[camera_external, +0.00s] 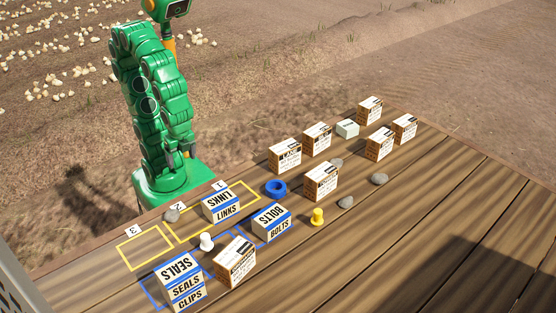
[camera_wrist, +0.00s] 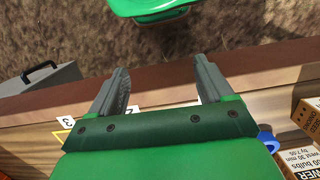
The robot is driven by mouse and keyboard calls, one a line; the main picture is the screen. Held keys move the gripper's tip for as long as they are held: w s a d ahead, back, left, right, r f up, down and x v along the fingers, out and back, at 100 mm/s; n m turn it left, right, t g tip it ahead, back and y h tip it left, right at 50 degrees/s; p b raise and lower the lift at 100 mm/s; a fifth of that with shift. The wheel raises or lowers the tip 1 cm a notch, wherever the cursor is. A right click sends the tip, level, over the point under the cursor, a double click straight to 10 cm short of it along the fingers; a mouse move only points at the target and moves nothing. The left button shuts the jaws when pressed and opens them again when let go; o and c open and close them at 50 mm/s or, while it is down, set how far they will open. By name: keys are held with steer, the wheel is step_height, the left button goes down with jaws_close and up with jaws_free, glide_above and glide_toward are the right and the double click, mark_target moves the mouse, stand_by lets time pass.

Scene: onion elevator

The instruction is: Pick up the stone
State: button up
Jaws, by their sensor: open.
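Several grey stones lie on the wooden table. One stone (camera_external: 172,215) is at the left, by the yellow outlines near my arm's base. Another stone (camera_external: 346,202) and a further stone (camera_external: 379,179) lie right of the middle, and one more stone (camera_external: 336,162) is partly hidden behind a box. In the wrist view my gripper (camera_wrist: 160,65) is open and empty, with its fingers apart over the table's edge. No stone can be made out in that view.
Blue-and-white boxes marked LINKS (camera_external: 221,206), BOLTS (camera_external: 271,222) and SEALS (camera_external: 180,281) stand on the table (camera_external: 440,220) among several brown-and-white cartons. A blue ring (camera_external: 275,187), a white peg (camera_external: 206,241) and a yellow peg (camera_external: 317,216) stand between them. The table's right side is clear.

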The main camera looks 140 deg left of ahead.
steer(key=w+a+r+m, duration=0.2)
steer(key=w+a, duration=0.2)
steer(key=w, duration=0.3)
steer(key=w+a+r+m, duration=0.1)
steer(key=w+a+r, duration=0.15)
steer(key=w, duration=0.45)
steer(key=m+y, duration=0.1)
steer(key=m, duration=0.6)
glide_above(337, 160)
steer(key=w, duration=0.2)
steer(key=f, duration=0.2)
steer(key=d+f, duration=0.1)
steer(key=shift+s+f+t, duration=0.25)
steer(key=shift+f+t, duration=0.15)
steer(key=shift+s+a+f, duration=0.1)
steer(key=shift+s+f, duration=0.15)
steer(key=shift+f, duration=1)
steer(key=shift+s+a+f, duration=0.15)
steer(key=shift+s+f, duration=0.05)
steer(key=shift+f, duration=1)
steer(key=shift+s+a+f, duration=0.1)
steer(key=shift+s+f, duration=0.15)
steer(key=shift+f, duration=1)
steer(key=c, duration=1.3)
